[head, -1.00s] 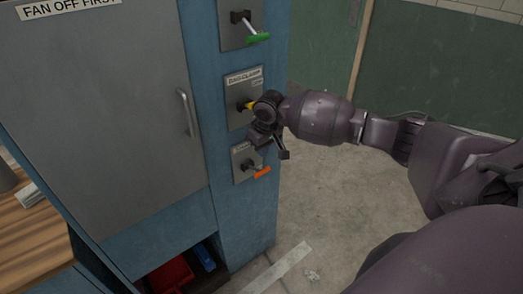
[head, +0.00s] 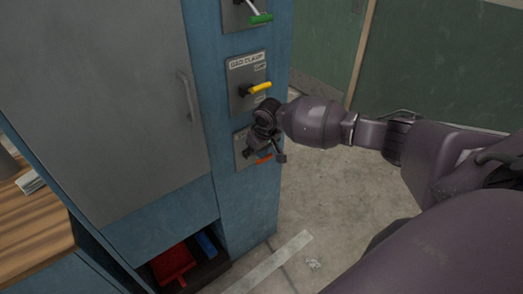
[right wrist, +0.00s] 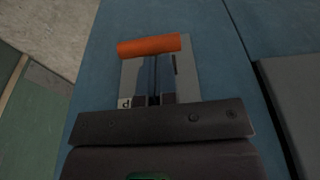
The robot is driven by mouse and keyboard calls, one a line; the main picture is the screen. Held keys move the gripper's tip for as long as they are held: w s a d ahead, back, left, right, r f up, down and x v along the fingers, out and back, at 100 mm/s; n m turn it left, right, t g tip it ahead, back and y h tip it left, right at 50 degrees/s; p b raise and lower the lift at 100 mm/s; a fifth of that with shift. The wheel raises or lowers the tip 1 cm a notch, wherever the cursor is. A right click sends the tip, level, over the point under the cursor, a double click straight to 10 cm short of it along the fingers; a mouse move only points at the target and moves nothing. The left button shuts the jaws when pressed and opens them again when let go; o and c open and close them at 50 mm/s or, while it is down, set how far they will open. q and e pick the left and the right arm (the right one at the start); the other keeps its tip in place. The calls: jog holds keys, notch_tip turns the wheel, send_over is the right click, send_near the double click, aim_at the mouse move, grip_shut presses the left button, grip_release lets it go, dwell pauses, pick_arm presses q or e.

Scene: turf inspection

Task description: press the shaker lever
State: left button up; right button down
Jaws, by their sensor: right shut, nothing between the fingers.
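Three levers sit on grey plates down the blue cabinet post: green (head: 261,18) at the top, yellow (head: 260,87) in the middle, orange (head: 264,160) at the bottom. The middle plate reads something like "BAG CLAMP". I cannot read the bottom plate's label, so I cannot confirm which is the shaker lever. My right gripper (head: 255,149) is shut and empty, in front of the bottom plate, partly hiding it and the orange lever. In the right wrist view, the orange handle (right wrist: 148,45) lies crosswise just beyond the fingertips (right wrist: 153,98); contact cannot be told. My left gripper is out of view.
A grey cabinet door (head: 105,110) with a bar handle (head: 187,95) stands left of the levers. Below it is an open bay with a red bin (head: 172,262) and a blue item (head: 206,244). A wooden bench (head: 35,215) is at far left. Floor to the right is clear.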

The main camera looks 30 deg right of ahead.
aim_at(264, 161)
jog(key=shift+s+f+t+p, duration=0.1)
jog(key=shift+s+t+p, duration=0.1)
jog(key=shift+t+p, duration=0.15)
jog(key=shift+s+f+t+p, duration=0.35)
jog(key=shift+t+p, duration=0.2)
jog(key=shift+s+d+f+t+p, duration=0.1)
jog(key=shift+s+f+t+p, duration=0.35)
jog(key=shift+f+t, duration=0.25)
jog(key=f+t, duration=0.4)
jog(key=f, duration=0.1)
jog(key=shift+s+f+t+y+b, duration=0.15)
jog(key=shift+s+t+y+b, duration=0.15)
jog(key=shift+s+t+b, duration=0.1)
jog(key=shift+f, duration=0.15)
